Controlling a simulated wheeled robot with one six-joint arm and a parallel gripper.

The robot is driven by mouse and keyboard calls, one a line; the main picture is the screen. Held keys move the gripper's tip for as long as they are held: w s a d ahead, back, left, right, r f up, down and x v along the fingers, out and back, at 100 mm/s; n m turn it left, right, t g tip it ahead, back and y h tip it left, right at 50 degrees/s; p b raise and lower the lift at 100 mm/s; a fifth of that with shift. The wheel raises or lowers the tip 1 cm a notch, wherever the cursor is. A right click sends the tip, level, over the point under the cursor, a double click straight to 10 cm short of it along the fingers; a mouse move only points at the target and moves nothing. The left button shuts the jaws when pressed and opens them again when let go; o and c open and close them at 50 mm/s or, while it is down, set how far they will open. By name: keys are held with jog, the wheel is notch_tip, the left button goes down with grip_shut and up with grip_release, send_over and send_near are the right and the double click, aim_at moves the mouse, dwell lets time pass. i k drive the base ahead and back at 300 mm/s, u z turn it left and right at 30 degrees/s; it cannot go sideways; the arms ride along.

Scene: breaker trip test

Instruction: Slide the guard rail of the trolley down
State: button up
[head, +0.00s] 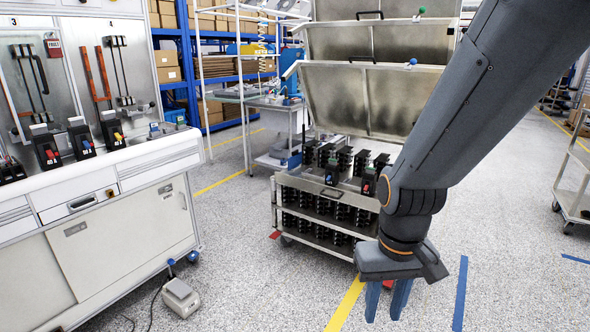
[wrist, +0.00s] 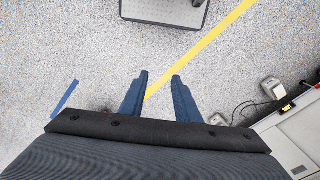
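The trolley (head: 282,217) is a grey metal cart with black breakers on its tiers, standing on the floor in the middle of the head view. A metal rail (head: 300,184) with a small dark handle (head: 331,192) runs along its near upper side; I take this to be the guard rail. My forearm hides its right end. My gripper (head: 388,300) points down, low in front of the trolley's right corner, apart from it. Its two blue fingers stand apart and empty, as the wrist view shows (wrist: 160,77).
Two metal panels (head: 365,98) stand raised above the trolley, with handles and green and blue knobs. A white bench (head: 120,233) with breakers stands at left, and a foot pedal (head: 180,297) lies on the floor. Another cart (head: 577,185) stands far right. Speckled floor is clear around my gripper.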

aim_at(363, 201)
jog(key=z, duration=0.25)
jog(key=i, duration=1.5)
jog(key=z, duration=0.3)
